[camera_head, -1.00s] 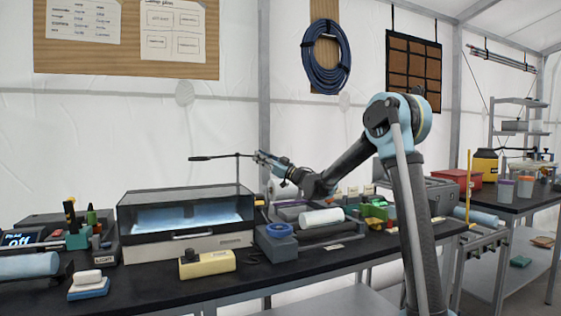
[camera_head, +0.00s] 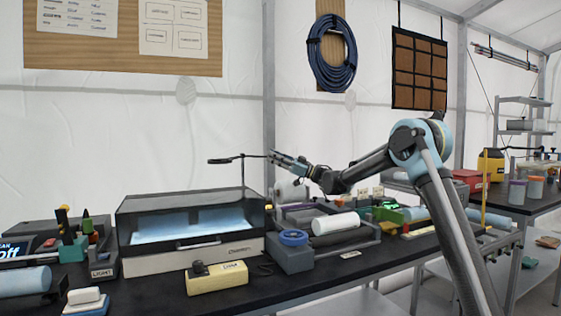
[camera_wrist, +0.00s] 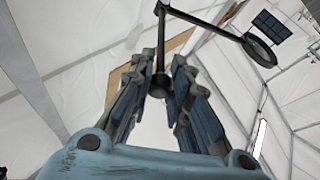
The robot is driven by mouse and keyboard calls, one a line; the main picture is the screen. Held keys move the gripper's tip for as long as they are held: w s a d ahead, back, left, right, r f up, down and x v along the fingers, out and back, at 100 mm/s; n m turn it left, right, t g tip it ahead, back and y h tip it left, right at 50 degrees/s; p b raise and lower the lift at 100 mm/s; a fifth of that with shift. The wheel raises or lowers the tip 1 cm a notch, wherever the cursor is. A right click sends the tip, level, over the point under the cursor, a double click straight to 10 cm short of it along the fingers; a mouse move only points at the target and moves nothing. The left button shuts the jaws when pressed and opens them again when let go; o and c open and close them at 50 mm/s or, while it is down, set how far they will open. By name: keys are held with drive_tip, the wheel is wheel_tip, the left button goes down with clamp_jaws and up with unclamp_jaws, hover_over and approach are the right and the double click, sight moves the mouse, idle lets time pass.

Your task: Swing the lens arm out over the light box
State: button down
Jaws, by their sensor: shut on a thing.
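The light box (camera_head: 150,262) stands on the black bench, with a pale blue lit panel (camera_head: 190,225) under its dark clear hood. The lens arm (camera_head: 232,158) is a thin dark bar on an upright post (camera_head: 242,178) by the box's back right. Its round lens (camera_head: 216,161) points left and appears above the hood; I cannot tell how far it lies over the box. My gripper (camera_head: 272,156) is shut on the lens arm's right end. In the wrist view a dark rod (camera_wrist: 161,55) stands between my fingers (camera_wrist: 160,90), and the lens ring (camera_wrist: 258,48) is upper right.
A yellow block (camera_head: 217,279) lies before the box. A blue ring on a grey block (camera_head: 291,250) and a white roll (camera_head: 336,223) stand right of it. Small tools and a display (camera_head: 15,252) crowd the left.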

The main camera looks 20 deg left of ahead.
drive_tip(key=shift+w+d, duration=0.1)
drive_tip(key=shift+w, duration=0.05)
drive_tip(key=c, duration=1.5)
unclamp_jaws()
drive_tip(key=shift+d+r, duration=0.1)
drive_tip(key=shift+o, duration=0.2)
drive_tip(key=v, duration=1.2)
